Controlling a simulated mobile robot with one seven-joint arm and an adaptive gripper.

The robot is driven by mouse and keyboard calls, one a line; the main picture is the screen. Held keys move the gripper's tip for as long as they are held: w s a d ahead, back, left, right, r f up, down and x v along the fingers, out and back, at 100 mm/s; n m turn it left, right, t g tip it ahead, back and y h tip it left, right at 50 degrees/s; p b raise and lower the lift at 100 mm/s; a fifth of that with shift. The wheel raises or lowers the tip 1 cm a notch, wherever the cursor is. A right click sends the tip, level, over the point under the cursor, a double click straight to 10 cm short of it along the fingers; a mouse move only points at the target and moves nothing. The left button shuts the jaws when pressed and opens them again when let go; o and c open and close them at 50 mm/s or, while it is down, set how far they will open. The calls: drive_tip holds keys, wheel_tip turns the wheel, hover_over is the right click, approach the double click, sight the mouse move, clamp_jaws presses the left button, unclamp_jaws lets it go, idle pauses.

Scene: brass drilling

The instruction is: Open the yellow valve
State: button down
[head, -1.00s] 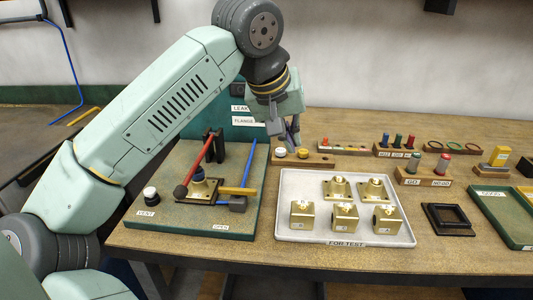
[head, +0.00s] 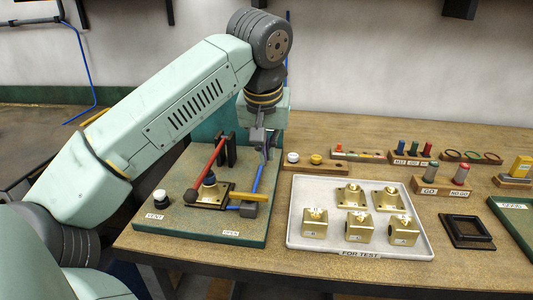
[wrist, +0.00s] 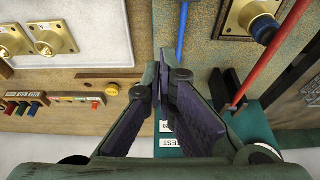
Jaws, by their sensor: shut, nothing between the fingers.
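The yellow valve shows as a flat yellow lever (head: 243,195) on the green-edged test board, beside a dark grey block (head: 250,209) and to the right of the fixture with the blue-black knob (head: 209,179). An OPEN label (head: 231,233) is on the board's front edge. My gripper (head: 267,150) is above the back right of the board, behind and above the lever and apart from it. In the wrist view its fingers (wrist: 160,62) meet at the tips and hold nothing. The yellow lever is not seen in the wrist view.
A red lever (head: 206,165) slants up over the board, and a blue hose (head: 259,178) runs beside the yellow lever. A FOR TEST tray (head: 420,247) with several brass parts lies to the right.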

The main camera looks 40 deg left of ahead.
sight(249, 197)
drive_tip(key=b+x, duration=0.4)
drive_tip(key=x, duration=0.4)
drive_tip(key=shift+d+f+b, duration=0.1)
drive_tip(key=shift+b, duration=0.25)
drive_tip(key=s+d, duration=0.1)
drive_tip(key=s+d+r, duration=0.1)
drive_tip(key=s, duration=0.1)
drive_tip(key=shift+s+r+b, duration=0.1)
drive_tip(key=shift+s+b, duration=0.15)
drive_tip(key=shift+b, duration=0.15)
drive_tip(key=shift+d, duration=0.1)
drive_tip(key=shift+m, duration=0.3)
